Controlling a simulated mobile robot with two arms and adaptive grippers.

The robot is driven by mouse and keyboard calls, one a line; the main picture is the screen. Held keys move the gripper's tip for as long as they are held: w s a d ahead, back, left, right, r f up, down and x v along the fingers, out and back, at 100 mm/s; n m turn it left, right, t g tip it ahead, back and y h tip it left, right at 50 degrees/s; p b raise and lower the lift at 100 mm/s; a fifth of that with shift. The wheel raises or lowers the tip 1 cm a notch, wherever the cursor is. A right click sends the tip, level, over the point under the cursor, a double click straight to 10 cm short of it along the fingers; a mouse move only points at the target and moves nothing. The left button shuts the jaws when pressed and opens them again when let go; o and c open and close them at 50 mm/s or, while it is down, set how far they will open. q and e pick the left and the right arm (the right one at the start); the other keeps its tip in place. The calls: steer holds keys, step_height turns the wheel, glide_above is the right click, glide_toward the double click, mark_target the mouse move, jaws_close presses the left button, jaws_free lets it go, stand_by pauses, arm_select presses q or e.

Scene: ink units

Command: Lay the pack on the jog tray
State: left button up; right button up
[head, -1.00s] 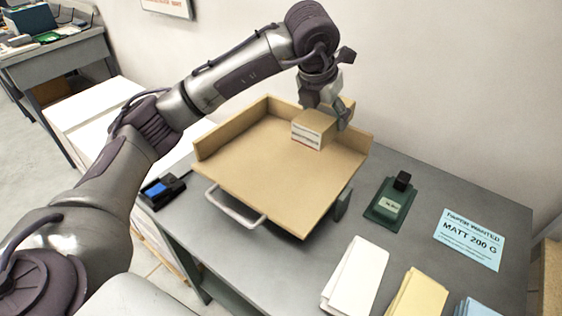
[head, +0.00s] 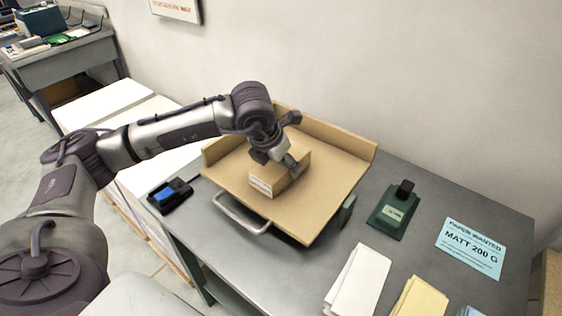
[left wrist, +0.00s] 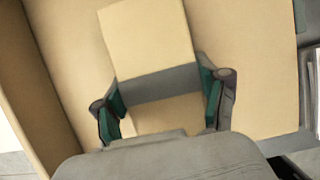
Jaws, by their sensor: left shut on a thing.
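The pack (head: 262,187) is a tan box with a white label on its near side. My left gripper (head: 289,163) is shut on it. The pack is at the middle of the jog tray (head: 318,205), a tan board with raised walls at the back and left and a metal handle in front. I cannot tell whether the pack touches the board. In the left wrist view the pack (left wrist: 150,40) extends from between the fingers of the gripper (left wrist: 160,100), over the tan tray surface (left wrist: 262,75). The gripper hides part of the pack's top. My right gripper is not in view.
A green device (head: 393,212) stands right of the tray, with a blue paper sign (head: 471,249) beyond it. White (head: 357,283) and yellow (head: 420,299) paper stacks lie at the front. A black device with a blue screen (head: 170,195) sits at the left table corner.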

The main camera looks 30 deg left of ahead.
arm_select(q)
steer(key=o, duration=1.5)
steer(key=shift+r, duration=0.1)
steer(key=v, duration=1.2)
steer(key=shift+b, duration=0.3)
